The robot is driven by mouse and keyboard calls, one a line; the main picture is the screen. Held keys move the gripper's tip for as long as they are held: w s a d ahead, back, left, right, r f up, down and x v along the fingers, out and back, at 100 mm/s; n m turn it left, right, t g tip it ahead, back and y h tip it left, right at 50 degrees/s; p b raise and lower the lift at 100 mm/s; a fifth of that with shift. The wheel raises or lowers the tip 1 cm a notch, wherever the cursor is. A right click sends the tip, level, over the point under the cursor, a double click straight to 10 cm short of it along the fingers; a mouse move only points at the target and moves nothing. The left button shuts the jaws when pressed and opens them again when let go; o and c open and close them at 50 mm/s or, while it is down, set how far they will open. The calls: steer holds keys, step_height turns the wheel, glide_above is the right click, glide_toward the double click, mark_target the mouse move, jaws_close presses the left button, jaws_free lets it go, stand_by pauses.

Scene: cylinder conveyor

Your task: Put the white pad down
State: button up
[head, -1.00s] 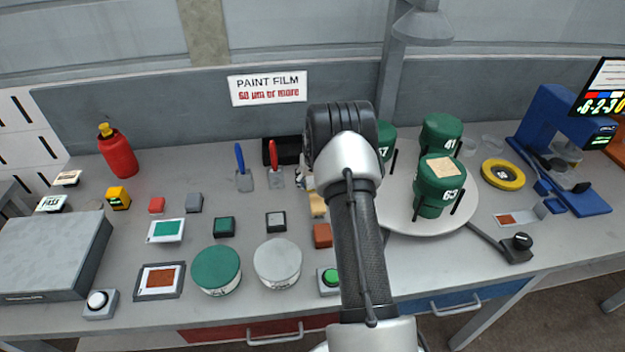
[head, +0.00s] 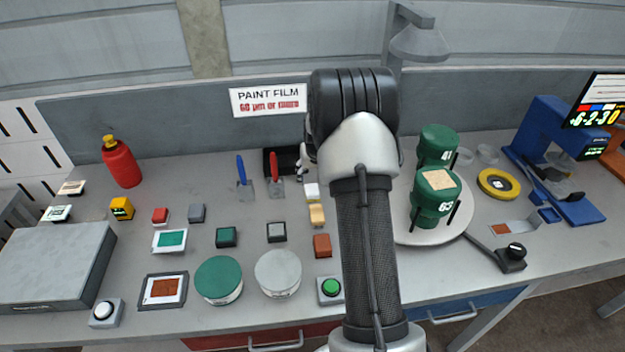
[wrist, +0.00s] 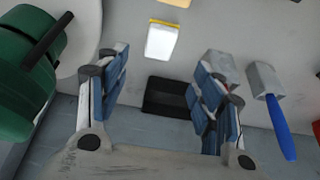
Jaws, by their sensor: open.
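The white pad (wrist: 161,42), with a yellow strip along one edge, lies on the grey bench top in the wrist view. In the head view the pad (head: 311,190) shows just behind a tan block, left of my forearm. My gripper (wrist: 160,85) is open, with its blue-lined fingers spread wide and nothing between them. The pad lies beyond the fingertips, apart from them. In the head view my gripper is mostly hidden behind my arm; only a small part shows.
A black tray (wrist: 166,97) lies near the back wall. Blue-handled (head: 243,172) and red-handled (head: 274,170) scrapers lie left of the pad. Green cans stand on a round turntable (head: 420,238) to the right. A tan block (head: 317,214) and a brown block (head: 322,245) lie in front.

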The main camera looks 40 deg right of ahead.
steer(key=s+a+r+n, duration=0.1)
steer(key=s+a+r, duration=0.2)
steer(key=a+r, duration=0.4)
steer(key=s+a+r+n+y, duration=0.1)
steer(key=s+a+r, duration=0.3)
steer(key=a+r, duration=0.3)
steer(key=s+a+r+n, duration=0.1)
steer(key=s+a+r, duration=0.2)
steer(key=a+r, duration=0.4)
steer(key=s+a+n, duration=0.1)
steer(key=s+a, duration=0.5)
steer(key=s, duration=0.5)
steer(key=s+a+r+n+y, duration=0.1)
steer(key=s+a+n, duration=0.1)
steer(key=s+a, duration=0.5)
steer(key=s, duration=0.4)
steer(key=shift+a+t, duration=0.15)
steer(key=shift+t, duration=0.25)
steer(key=shift+r, duration=0.1)
